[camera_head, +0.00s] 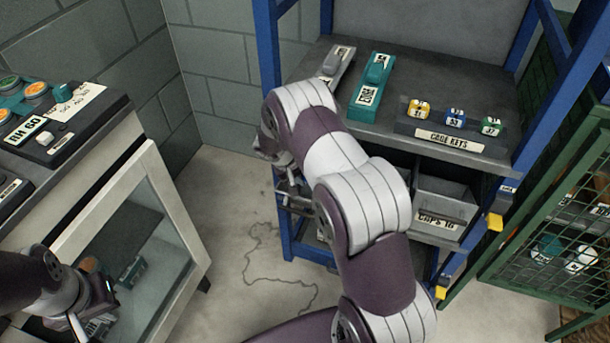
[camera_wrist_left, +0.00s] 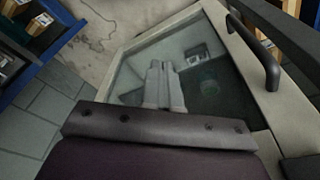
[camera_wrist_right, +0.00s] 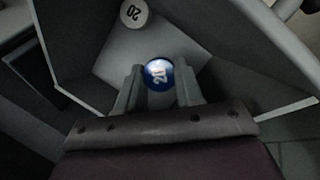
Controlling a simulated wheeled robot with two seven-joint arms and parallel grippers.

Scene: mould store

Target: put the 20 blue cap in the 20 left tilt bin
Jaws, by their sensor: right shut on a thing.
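The blue cap, marked 20 (camera_wrist_right: 158,74), is between the fingers of my right gripper (camera_wrist_right: 158,85), which is shut on it. In the right wrist view it is over an open grey bin (camera_wrist_right: 110,45); the height between them is hard to tell. A white round piece marked 20 (camera_wrist_right: 134,13) lies in that bin. In the head view my right gripper (camera_head: 292,195) is at the rack's left side, and my arm hides the left part of the lower shelf. My left gripper (camera_head: 98,300) looks shut and empty before the glass-fronted cabinet; its fingers (camera_wrist_left: 163,85) also show in the left wrist view.
A grey tilt bin labelled 16 (camera_head: 445,190) sits on the blue rack's lower shelf. Small coloured pieces and a CAGE KEYS label (camera_head: 449,141) are on the shelf above. The glass-fronted cabinet (camera_head: 168,152) stands left; a green mesh cage (camera_head: 550,235) stands right. Floor between is clear.

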